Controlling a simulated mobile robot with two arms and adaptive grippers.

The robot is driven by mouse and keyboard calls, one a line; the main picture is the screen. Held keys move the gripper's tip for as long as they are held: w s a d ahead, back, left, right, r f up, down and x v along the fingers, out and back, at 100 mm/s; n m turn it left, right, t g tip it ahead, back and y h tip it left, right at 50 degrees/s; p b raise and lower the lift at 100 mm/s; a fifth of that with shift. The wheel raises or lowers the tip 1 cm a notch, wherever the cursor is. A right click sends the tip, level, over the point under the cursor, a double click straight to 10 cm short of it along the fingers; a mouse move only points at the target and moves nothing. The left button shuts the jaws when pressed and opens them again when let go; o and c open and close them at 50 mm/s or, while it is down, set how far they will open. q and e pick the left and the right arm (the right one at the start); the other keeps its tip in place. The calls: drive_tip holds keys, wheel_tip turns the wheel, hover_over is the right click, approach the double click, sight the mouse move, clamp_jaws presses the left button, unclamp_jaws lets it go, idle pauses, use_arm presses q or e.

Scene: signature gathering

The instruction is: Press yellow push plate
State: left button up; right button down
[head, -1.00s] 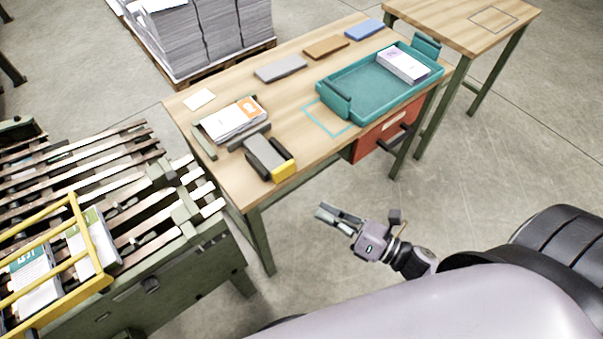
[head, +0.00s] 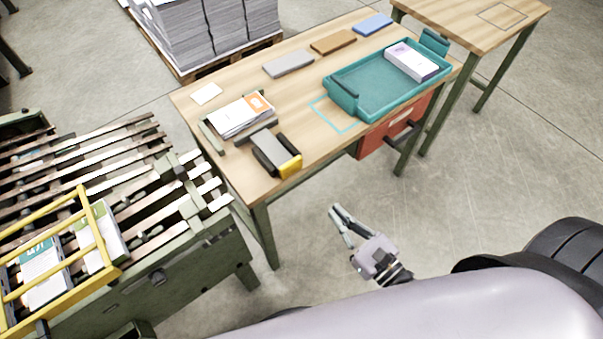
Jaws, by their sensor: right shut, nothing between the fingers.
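The yellow push plate (head: 291,167) is on the front end of a small grey and black device (head: 268,146) near the front edge of the wooden table (head: 234,177). My right gripper (head: 338,212) is in front of the table and apart from it, below and to the right of the yellow plate in the picture. My left gripper is not in view.
Behind the device, a paper stack (head: 238,117) sits between end stops. A teal tray (head: 384,98) holds a booklet stack (head: 411,62). A red drawer (head: 385,140) hangs under the table. A slatted conveyor (head: 100,190) with a yellow guard (head: 96,225) stands left.

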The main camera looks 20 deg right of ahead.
sight(294, 166)
drive_tip(key=p+x, duration=0.2)
drive_tip(key=x, duration=1)
drive_tip(key=shift+w+p, duration=0.1)
drive_tip(key=shift+p, duration=0.3)
drive_tip(key=shift+w+a, duration=0.3)
drive_tip(key=shift+w, duration=0.35)
drive_tip(key=shift+w+f, duration=0.1)
drive_tip(key=b+x, duration=0.1)
drive_tip(key=x, duration=0.2)
drive_tip(key=shift+w+a, duration=0.1)
drive_tip(key=shift+w, duration=0.2)
drive_tip(key=shift+r, duration=0.25)
